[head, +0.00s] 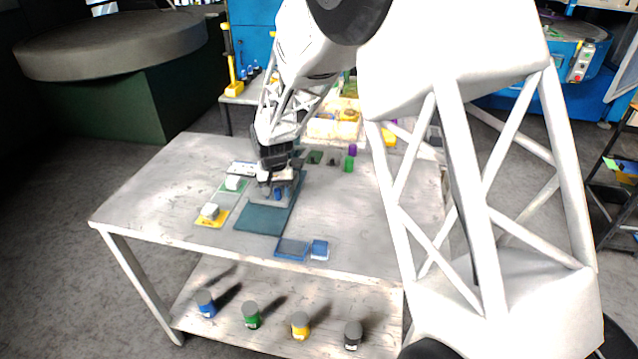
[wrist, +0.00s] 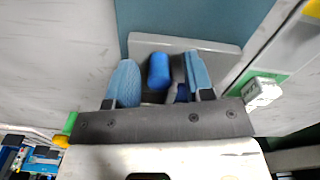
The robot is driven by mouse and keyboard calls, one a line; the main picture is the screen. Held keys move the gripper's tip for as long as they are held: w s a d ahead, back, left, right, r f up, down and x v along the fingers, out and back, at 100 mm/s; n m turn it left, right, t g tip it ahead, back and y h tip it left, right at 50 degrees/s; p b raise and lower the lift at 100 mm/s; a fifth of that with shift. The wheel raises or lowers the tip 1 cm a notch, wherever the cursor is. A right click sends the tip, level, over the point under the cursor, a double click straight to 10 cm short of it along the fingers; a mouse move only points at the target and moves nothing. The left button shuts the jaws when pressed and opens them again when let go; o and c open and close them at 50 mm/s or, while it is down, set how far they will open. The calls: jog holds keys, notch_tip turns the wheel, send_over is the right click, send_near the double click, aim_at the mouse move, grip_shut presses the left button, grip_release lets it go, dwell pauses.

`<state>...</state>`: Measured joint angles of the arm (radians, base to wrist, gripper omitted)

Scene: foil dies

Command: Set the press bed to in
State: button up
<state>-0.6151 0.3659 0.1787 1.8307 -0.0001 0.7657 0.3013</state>
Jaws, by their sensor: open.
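The press bed looks to be a grey plate (head: 259,193) on a long teal base (head: 262,218), left of the table's middle; the grey plate (wrist: 222,58) and teal base (wrist: 190,18) also show in the wrist view. A blue upright knob (head: 278,195) stands on the plate. My gripper (head: 276,182) is over the plate, pointing down. In the wrist view, my gripper (wrist: 160,64) has its two blue fingers apart, with the blue knob (wrist: 159,70) between them and a gap visible on each side. The base's far part is hidden behind my arm.
Left of the base, pale blocks sit on a green pad (head: 222,201) and a yellow pad (head: 206,222). A blue pad (head: 291,250) and blue block (head: 320,250) lie near the front edge. A green cylinder (head: 349,163) stands behind right. The table's right middle is clear.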

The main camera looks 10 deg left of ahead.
jog(key=s, duration=1.2)
notch_tip(320, 180, up, 8)
jog(key=s+d+r, duration=0.1)
jog(key=d+r, duration=0.4)
jog(key=d, duration=0.5)
jog(key=s+d+r+m, duration=0.1)
jog(key=d+r, duration=0.3)
jog(key=d, duration=0.6)
jog(key=shift+r+t, duration=0.35)
jog(key=shift+t, duration=0.05)
jog(key=s+d+r+m+t, duration=0.1)
jog(key=s+d+r, duration=0.3)
jog(key=d, duration=0.5)
jog(key=s+d+r+m, duration=0.1)
jog(key=s+d, duration=0.5)
jog(key=d, duration=0.3)
jog(key=s+d, duration=0.9)
jog(key=s, duration=0.3)
jog(key=shift+s+m+t, duration=0.15)
jog(key=shift+m+t, duration=0.25)
